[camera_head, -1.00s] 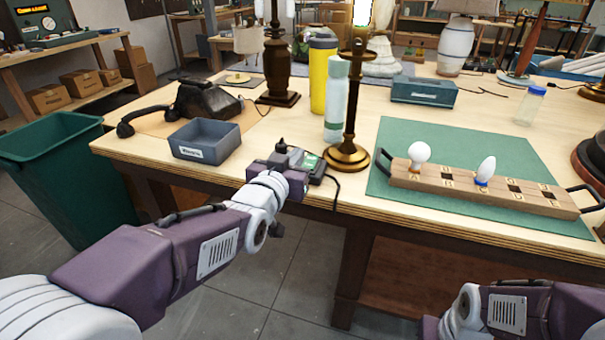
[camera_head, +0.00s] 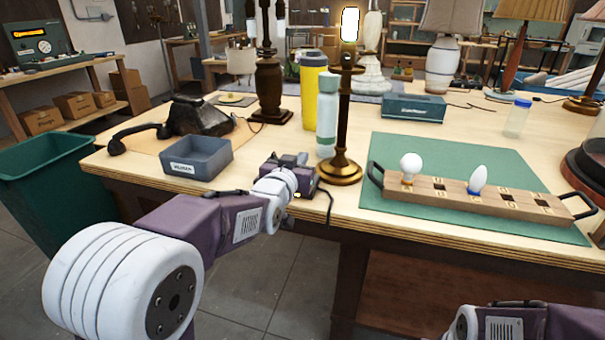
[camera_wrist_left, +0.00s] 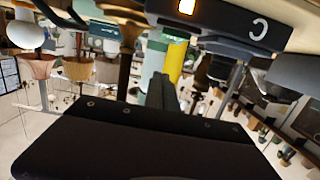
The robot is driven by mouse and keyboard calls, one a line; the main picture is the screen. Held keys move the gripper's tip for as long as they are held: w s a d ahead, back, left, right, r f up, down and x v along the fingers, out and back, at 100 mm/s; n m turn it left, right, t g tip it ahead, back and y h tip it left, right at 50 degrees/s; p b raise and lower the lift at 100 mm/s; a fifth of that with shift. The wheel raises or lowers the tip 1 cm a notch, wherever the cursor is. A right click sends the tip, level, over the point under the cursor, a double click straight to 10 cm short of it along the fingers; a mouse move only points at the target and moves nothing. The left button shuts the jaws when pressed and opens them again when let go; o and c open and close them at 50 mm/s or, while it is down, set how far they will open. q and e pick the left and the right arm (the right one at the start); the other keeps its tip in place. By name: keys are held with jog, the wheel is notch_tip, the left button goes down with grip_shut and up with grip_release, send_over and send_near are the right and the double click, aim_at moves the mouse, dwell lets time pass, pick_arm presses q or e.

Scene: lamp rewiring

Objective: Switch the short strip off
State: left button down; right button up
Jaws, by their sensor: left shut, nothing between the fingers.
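My left gripper (camera_head: 286,165) is shut and empty at the table's front edge, left of the brass lamp's base. A small dark device with a cord, which looks like the short strip (camera_head: 322,193), lies there, mostly hidden behind my gripper and wrist. I cannot tell whether the gripper touches it. In the left wrist view a dark body with a small lit orange square (camera_wrist_left: 186,7) crosses the top; I cannot tell surely whether it is the strip. The brass lamp (camera_head: 341,170) stands just behind, its bulb (camera_head: 349,24) lit. My right gripper is out of view.
A grey bin (camera_head: 197,160) and a black telephone (camera_head: 198,117) stand left. A pale bottle (camera_head: 327,115) and a yellow one (camera_head: 313,90) stand behind. A wooden bulb rack (camera_head: 440,196) lies on the green mat (camera_head: 400,150) at right.

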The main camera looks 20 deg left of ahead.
pick_arm(q)
jog(key=shift+w+f+b, duration=0.25)
jog(key=shift+f+b, duration=0.05)
jog(key=shift+f, duration=0.4)
jog(key=shift+w+f+b, duration=0.2)
jog(key=shift+f+b, duration=0.05)
jog(key=shift+f, duration=0.4)
jog(key=shift+w+f+b, duration=0.25)
jog(key=shift+f+b, duration=0.05)
jog(key=shift+f, duration=0.4)
jog(key=shift+f+b, duration=0.35)
jog(key=shift+b, duration=0.05)
jog(key=shift+w, duration=0.1)
jog(key=shift+w+r+p, duration=0.1)
jog(key=shift+r+p, duration=0.35)
jog(key=shift+p, duration=0.2)
jog(key=r+p, duration=0.3)
jog(key=r, duration=0.1)
jog(key=shift+w, duration=0.25)
jog(key=s+r+p, duration=0.1)
jog(key=s+r, duration=0.1)
jog(key=s, duration=0.7)
jog(key=shift+s+a+r, duration=0.15)
jog(key=shift+s+r, duration=0.2)
